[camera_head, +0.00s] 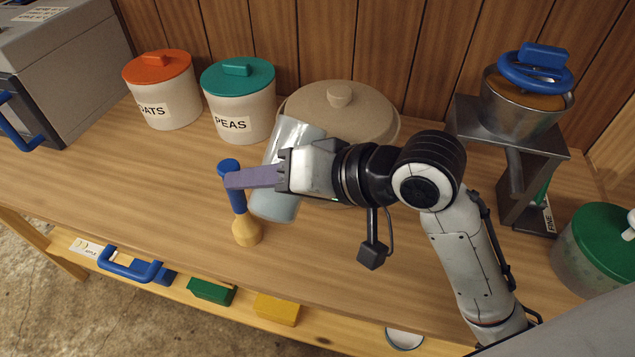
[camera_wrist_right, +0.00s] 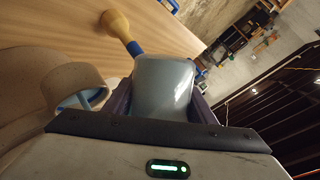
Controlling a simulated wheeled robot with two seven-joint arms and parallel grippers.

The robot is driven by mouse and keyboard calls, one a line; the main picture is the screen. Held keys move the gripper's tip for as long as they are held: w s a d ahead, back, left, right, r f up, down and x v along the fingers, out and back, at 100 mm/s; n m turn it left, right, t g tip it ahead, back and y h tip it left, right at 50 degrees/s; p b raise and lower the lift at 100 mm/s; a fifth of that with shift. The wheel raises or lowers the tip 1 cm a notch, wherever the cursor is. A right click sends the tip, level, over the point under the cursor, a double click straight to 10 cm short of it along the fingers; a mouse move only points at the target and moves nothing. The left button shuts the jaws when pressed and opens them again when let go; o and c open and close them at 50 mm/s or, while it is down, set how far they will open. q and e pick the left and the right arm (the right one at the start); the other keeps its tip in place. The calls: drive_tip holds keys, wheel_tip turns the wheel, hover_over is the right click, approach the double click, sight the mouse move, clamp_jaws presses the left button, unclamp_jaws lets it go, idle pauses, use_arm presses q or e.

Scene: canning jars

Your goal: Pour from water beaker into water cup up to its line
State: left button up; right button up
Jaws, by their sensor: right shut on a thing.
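My right gripper (camera_head: 236,179) is shut on a pale grey-blue, see-through vessel, the water beaker (camera_head: 275,207). The beaker leans, its upper end towards the right, and one purple finger crosses in front of it. In the right wrist view the beaker (camera_wrist_right: 163,82) sits between the purple fingers. I cannot clearly make out the water cup or its line. A small pale rim with blue under it (camera_wrist_right: 82,98) shows left of the beaker in the right wrist view; I cannot tell what it is. My left gripper is not in view.
A blue-handled tool with a wooden bulb (camera_head: 246,230) stands close to the fingertips. Behind are a beige lidded pot (camera_head: 365,112), the PEAS jar (camera_head: 243,112) and the OATS jar (camera_head: 172,108). A metal stand (camera_head: 520,185) carries a pot. Bare table (camera_head: 120,190) lies left.

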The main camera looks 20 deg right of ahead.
idle(0.5)
drive_tip(key=shift+w+d+r+n+t+h, duration=0.1)
drive_tip(key=shift+w+d+n+t+h, duration=0.15)
drive_tip(key=shift+n+t+h, duration=0.25)
drive_tip(key=shift+w+d+n+t+h, duration=0.8)
drive_tip(key=shift+d+n+t, duration=0.1)
drive_tip(key=shift+n, duration=0.4)
drive_tip(key=shift+w+d+f+n+t+h, duration=0.3)
drive_tip(key=shift+w+d+n+t+h, duration=0.2)
drive_tip(key=shift+w+d+n+t, duration=0.25)
drive_tip(key=shift+s, duration=0.1)
